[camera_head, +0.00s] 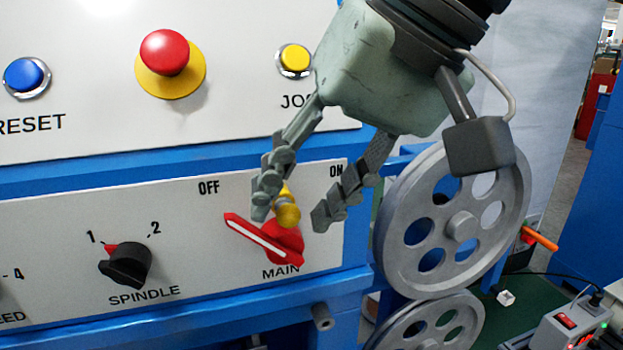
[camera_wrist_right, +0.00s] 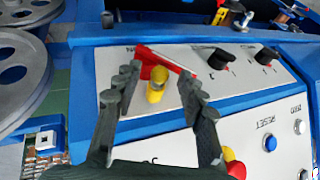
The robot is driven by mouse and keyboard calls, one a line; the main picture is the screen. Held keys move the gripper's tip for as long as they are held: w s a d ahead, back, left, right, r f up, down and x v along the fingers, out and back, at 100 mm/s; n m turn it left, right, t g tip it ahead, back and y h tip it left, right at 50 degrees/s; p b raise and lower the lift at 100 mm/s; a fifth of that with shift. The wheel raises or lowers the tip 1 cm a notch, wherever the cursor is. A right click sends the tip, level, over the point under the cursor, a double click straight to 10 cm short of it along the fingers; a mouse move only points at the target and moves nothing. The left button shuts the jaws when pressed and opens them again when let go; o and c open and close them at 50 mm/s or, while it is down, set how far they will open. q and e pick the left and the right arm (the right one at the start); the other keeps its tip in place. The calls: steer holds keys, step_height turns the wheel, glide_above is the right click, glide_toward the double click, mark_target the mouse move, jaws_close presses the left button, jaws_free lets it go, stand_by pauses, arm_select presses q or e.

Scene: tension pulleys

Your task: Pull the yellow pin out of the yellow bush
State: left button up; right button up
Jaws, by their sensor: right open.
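The yellow pin (camera_head: 283,191) and the yellow bush (camera_head: 288,213) show as one small yellow piece at the red MAIN switch (camera_head: 284,243). Where the pin ends and the bush begins is hard to tell. In the right wrist view the yellow piece (camera_wrist_right: 156,85) stands between my fingers, in front of the red switch handle (camera_wrist_right: 165,60). My right gripper (camera_head: 292,216) is open, with one finger on each side of the yellow piece. In the head view the left finger partly covers it. Contact cannot be made out. My left gripper is not in view.
The blue machine's panel has a black SPINDLE knob (camera_head: 126,265), a red mushroom button (camera_head: 165,52), a blue RESET button (camera_head: 24,75) and a yellow button (camera_head: 295,59). Large grey pulley wheels (camera_head: 462,224) stand close on the right. A small box with a red switch (camera_head: 567,328) is at lower right.

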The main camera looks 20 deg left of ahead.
steer(key=shift+c, duration=0.2)
jaws_close()
steer(key=shift+s+d, duration=0.1)
steer(key=shift+s+d, duration=0.15)
steer(key=shift+s, duration=0.1)
steer(key=shift+s+d+b, duration=0.75)
steer(key=shift+s, duration=0.35)
stand_by(0.6)
steer(key=shift+s, duration=0.1)
